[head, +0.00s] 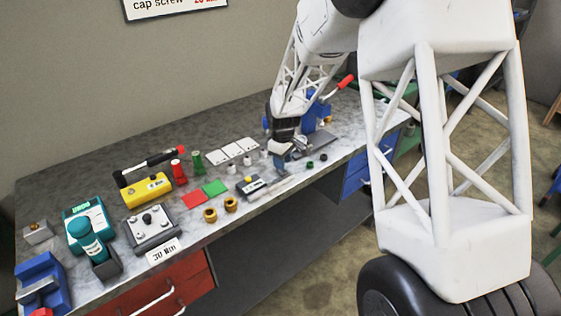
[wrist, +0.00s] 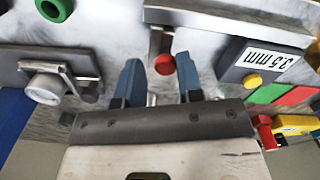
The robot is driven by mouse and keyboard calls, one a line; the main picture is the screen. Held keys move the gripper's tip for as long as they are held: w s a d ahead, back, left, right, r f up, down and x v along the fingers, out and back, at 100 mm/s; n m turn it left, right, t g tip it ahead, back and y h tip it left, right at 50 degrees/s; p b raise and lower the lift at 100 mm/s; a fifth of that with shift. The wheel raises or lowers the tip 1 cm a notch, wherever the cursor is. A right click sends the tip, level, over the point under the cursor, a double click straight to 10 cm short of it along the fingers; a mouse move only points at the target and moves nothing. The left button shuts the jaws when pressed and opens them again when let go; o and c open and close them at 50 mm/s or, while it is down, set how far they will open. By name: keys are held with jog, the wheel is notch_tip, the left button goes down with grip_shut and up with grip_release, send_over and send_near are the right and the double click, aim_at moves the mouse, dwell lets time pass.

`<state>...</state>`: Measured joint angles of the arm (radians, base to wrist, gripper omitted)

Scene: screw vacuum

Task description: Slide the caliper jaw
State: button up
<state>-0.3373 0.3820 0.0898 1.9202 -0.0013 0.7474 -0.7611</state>
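The caliper (wrist: 225,13) lies on the bench in the wrist view, with a pale bar along the top. A grey jaw block and a small red knob (wrist: 165,65) sit at its left end. My gripper (wrist: 157,62) has two blue fingers, spread apart, with the knob between their tips. I cannot tell whether either finger touches it. In the head view my gripper (head: 283,158) points down at the bench near its front edge, partly hiding the jaw end. The caliper's silver bar (head: 268,189) shows to the lower left of the gripper.
Red (head: 194,200) and green (head: 215,188) squares, brass rings (head: 230,204) and a yellow box (head: 146,188) stand farther left.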

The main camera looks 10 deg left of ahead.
jog(key=o, duration=0.3)
jog(key=shift+r, duration=0.15)
jog(key=shift+r, duration=3.8)
jog(key=shift+s, duration=0.1)
